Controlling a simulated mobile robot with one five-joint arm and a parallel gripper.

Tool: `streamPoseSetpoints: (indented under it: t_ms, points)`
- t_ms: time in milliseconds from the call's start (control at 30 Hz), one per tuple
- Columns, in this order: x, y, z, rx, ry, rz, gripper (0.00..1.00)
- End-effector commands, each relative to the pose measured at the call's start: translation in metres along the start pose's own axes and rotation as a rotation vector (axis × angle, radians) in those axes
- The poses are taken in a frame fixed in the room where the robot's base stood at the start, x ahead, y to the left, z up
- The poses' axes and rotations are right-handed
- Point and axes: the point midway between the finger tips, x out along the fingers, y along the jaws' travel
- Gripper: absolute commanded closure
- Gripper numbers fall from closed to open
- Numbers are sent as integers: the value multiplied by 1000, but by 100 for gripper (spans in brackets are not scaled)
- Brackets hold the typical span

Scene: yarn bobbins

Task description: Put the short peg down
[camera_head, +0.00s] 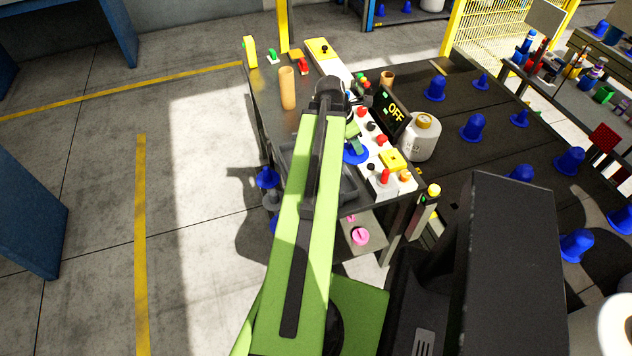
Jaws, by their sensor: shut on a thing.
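My green arm reaches up the middle of the view and bends over near the far side of the black table (456,100). My gripper (352,142) is only partly visible, right of the arm and above the control panel. A blue flanged piece (355,155), which looks like the short peg, shows just below it, and my gripper is shut on it. Its upper part and the jaws are mostly hidden. I cannot tell whether the peg touches anything below. Several similar blue pegs (474,127) stand apart on the table to the right.
The panel (383,186) has coloured buttons and an "OFF" display (394,113). A dark tray (350,184) lies partly behind the arm. Clear tabletop shows between pegs.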

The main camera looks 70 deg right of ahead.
Motion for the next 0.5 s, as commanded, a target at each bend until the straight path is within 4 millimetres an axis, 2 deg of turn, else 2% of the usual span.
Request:
streamPoseSetpoints:
  t_ms: [33,167,267,500]
  points:
    - [3,4,-7,-22,-2,8,100]
    - [1,7,-10,-36,-2,14,100]
    - [6,14,-21,-36,-2,14,100]
    - [25,49,-85,-37,-2,15,100]
